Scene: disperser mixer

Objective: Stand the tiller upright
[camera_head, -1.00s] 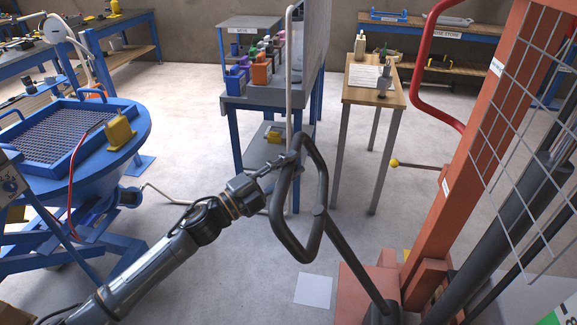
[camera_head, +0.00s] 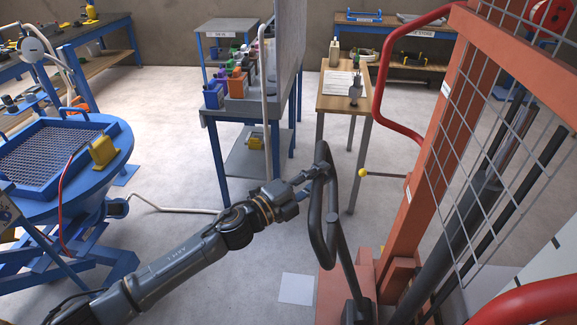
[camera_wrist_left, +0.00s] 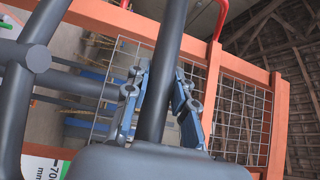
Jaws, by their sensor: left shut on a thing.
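The tiller (camera_head: 331,225) is a dark grey loop handle on a shaft that rises from the orange base of the stacker. In the head view the shaft leans only slightly to the left, close to upright. My left gripper (camera_head: 314,176) is shut on the upper left bar of the loop. In the left wrist view the fingers (camera_wrist_left: 158,105) close around the dark tiller bar (camera_wrist_left: 160,75). My right gripper does not show in either view.
The orange stacker mast (camera_head: 425,165) with wire mesh and a red rail (camera_head: 385,100) stands at the right. A small wooden table (camera_head: 340,100) and a blue bench (camera_head: 250,105) are behind. A round blue lift table (camera_head: 90,180) is at the left.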

